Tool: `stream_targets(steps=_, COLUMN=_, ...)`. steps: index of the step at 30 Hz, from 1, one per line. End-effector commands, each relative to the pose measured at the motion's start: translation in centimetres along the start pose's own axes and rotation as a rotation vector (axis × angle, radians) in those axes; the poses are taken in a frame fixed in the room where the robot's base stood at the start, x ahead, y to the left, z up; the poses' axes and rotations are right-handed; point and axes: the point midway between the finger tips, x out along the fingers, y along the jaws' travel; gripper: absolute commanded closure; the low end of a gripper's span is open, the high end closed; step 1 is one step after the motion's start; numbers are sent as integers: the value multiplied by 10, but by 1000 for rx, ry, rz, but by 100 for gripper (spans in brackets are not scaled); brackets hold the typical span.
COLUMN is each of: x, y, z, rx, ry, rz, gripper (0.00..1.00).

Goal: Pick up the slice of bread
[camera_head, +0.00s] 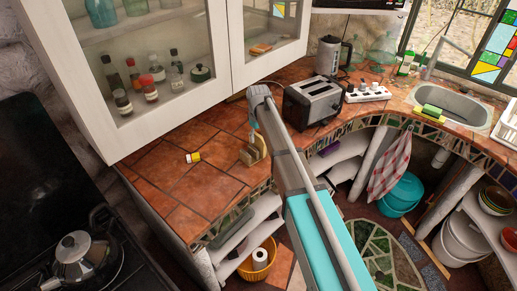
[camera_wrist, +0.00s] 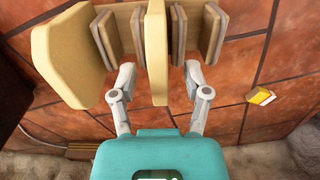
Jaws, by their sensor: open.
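A wooden rack (camera_wrist: 214,32) with upright slats stands on the tiled counter; it also shows in the head view (camera_head: 246,157). A pale yellow slice of bread (camera_wrist: 156,45) stands on edge between its middle slats. A second, larger-looking slice (camera_wrist: 68,55) leans at the left end of the rack. My gripper (camera_wrist: 158,72) is open, with one finger on each side of the middle slice and a gap on both sides. In the head view my arm hides most of the gripper, and the two slices cannot be clearly told apart.
A small yellow and white object (camera_head: 193,157) lies left of the rack. A toaster (camera_head: 314,101) stands to the right, with a kettle (camera_head: 329,55) behind it. Wall cabinets (camera_head: 150,65) hang above the counter. Bare tiles (camera_head: 190,198) lie in front of the small object.

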Motion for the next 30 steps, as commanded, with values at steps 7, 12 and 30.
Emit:
stream_targets(steps=7, x=15, y=0, z=0, rx=0, ry=0, rz=0, gripper=39)
stream_targets(steps=12, x=16, y=0, z=0, rx=0, ry=0, rz=0, gripper=39)
stream_targets(steps=30, x=15, y=0, z=0, rx=0, ry=0, rz=0, gripper=59)
